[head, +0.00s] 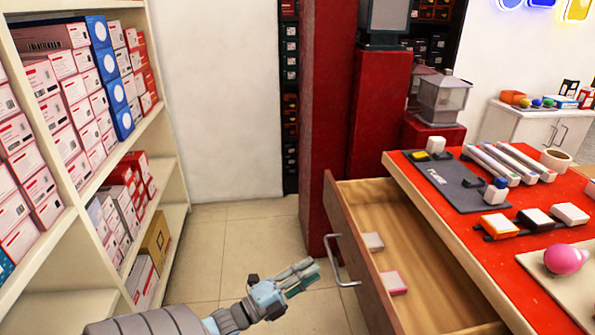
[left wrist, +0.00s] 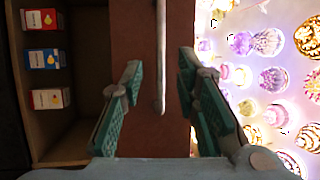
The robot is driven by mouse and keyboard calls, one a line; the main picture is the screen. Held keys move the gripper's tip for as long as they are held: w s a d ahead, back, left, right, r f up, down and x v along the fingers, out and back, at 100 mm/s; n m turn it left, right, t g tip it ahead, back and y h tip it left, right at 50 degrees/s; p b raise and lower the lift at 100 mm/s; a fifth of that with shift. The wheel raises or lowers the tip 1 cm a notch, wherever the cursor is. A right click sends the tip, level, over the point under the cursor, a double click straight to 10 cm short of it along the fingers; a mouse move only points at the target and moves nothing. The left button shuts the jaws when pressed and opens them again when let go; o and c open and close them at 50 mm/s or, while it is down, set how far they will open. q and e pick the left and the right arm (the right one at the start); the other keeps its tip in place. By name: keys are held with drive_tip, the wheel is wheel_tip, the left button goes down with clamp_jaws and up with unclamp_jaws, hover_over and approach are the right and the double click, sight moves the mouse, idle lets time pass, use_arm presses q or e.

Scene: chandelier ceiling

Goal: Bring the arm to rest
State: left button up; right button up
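My left gripper (head: 308,268) reaches in from the bottom of the head view, just left of the metal handle (head: 343,268) of an open wooden drawer (head: 343,212). In the left wrist view my left gripper (left wrist: 160,80) has its two green-padded fingers spread apart with nothing clamped. The handle bar (left wrist: 161,50) shows in the gap between them, in front of the drawer's brown front (left wrist: 135,35). I cannot tell how deep the bar lies between the fingers. My right gripper is in neither view.
The drawer holds small boxes (head: 392,282) and juts from a red-topped counter (head: 470,215) carrying several small items. A shelf (head: 172,225) of boxes stands at left. Tiled floor (head: 235,235) lies free between them. Lit chandeliers (left wrist: 270,80) show in the wrist view.

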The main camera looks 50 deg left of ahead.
use_arm(q)
drive_tip(key=v, duration=0.4)
drive_tip(key=shift+s, duration=0.4)
